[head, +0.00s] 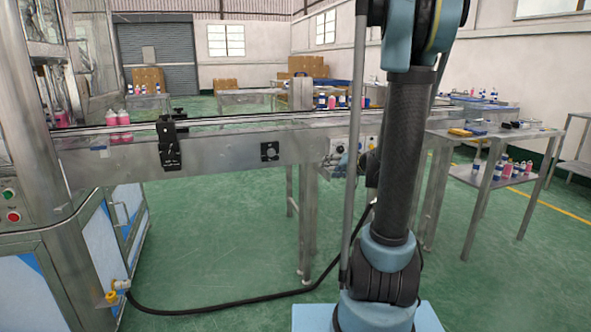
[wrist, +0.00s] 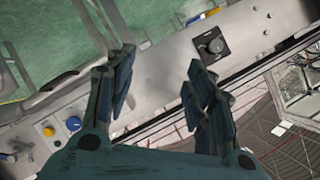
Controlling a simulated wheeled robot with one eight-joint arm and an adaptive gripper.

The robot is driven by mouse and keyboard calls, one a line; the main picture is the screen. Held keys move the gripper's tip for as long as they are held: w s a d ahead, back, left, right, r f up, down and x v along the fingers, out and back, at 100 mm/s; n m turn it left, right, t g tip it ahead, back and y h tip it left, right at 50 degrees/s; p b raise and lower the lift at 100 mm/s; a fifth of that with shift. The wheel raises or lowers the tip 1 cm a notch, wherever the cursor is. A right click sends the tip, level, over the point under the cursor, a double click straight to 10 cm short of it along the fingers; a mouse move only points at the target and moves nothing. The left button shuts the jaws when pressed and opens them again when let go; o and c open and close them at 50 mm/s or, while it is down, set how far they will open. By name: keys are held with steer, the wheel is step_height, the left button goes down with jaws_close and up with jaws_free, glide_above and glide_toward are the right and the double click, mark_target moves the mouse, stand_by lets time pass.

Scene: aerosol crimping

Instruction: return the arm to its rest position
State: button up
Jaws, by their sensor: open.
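My gripper (wrist: 160,88) shows in the wrist view with its two dark fingers spread apart and nothing between them. Behind the fingers in that view is the steel side of the conveyor (wrist: 165,75), with a black knob plate (wrist: 211,45) to the upper right of the fingers. In the head view my arm stands upright right of centre, in front of the conveyor (head: 220,150). My gripper is out of that view, so its height above the conveyor cannot be told there.
Pink bottles (head: 118,118) stand on the conveyor's left end beside a steel machine (head: 30,120). A steel table (head: 500,133) with small items stands at the right. A black hose (head: 220,305) lies on the green floor, which is mostly open in front.

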steer(key=s+d+f+g+h, duration=0.1)
steer(key=s+f+g+h, duration=0.1)
steer(key=s, duration=0.9)
steer(key=s+d+f+n+g+h, duration=0.1)
steer(key=s+d+f+g+h, duration=0.1)
steer(key=s, duration=0.9)
steer(key=s+d+f+n+g+h, duration=0.1)
steer(key=s+f+g+h, duration=0.2)
steer(key=s, duration=0.9)
step_height(320, 180, down, 3)
steer(key=shift+d+r+g+h, duration=0.1)
steer(key=shift+d+g+h, duration=0.2)
steer(key=shift+g, duration=0.7)
